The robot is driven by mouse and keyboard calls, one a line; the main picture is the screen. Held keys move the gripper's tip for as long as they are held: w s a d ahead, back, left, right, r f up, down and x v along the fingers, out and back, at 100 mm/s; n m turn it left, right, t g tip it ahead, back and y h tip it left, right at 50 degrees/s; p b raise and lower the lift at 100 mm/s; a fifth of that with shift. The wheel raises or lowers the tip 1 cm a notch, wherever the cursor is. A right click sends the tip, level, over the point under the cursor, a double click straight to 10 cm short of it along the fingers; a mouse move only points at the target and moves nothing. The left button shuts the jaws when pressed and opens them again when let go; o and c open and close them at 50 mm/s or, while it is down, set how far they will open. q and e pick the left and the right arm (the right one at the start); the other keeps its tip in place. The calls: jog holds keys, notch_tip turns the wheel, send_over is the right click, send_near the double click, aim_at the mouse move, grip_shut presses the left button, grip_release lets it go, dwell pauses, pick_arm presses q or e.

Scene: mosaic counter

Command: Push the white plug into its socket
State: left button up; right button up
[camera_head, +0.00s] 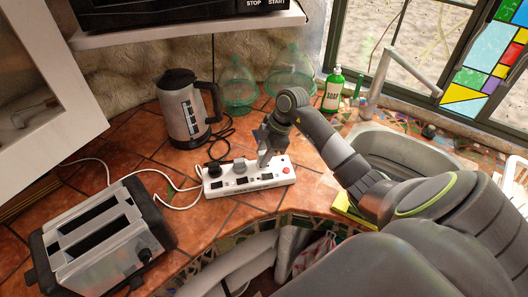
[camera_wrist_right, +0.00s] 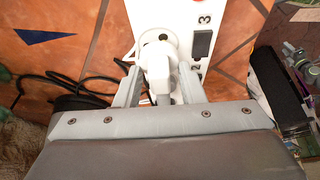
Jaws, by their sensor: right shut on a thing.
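The white power strip (camera_head: 282,179) lies on the tiled counter, with a dark plug and a grey plug at its left part. It also shows in the right wrist view (camera_wrist_right: 209,18), with a numbered black switch (camera_wrist_right: 201,45) beside a socket. My right gripper (camera_head: 264,160) is over the middle of the strip. In the right wrist view its two fingers (camera_wrist_right: 158,82) are shut on the white plug (camera_wrist_right: 157,62), which lies over the strip. The plug's prongs are hidden, so I cannot tell how deep it sits. My left gripper is not in view.
A toaster (camera_head: 101,235) stands front left, with a white cord (camera_head: 155,182) running toward the strip. A kettle (camera_head: 183,110) with a black cord is behind. A sink (camera_head: 400,152), green soap bottle (camera_head: 333,89) and glass jars (camera_head: 238,88) stand around.

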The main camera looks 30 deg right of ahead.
jog(key=shift+f+b, duration=0.4)
jog(key=shift+f, duration=0.4)
jog(key=o, duration=1)
jog(key=b+v, duration=0.3)
jog(key=v, duration=1.4)
jog(key=shift+d+r+b, duration=0.2)
jog(key=shift+b, duration=0.1)
jog(key=shift+f, duration=0.1)
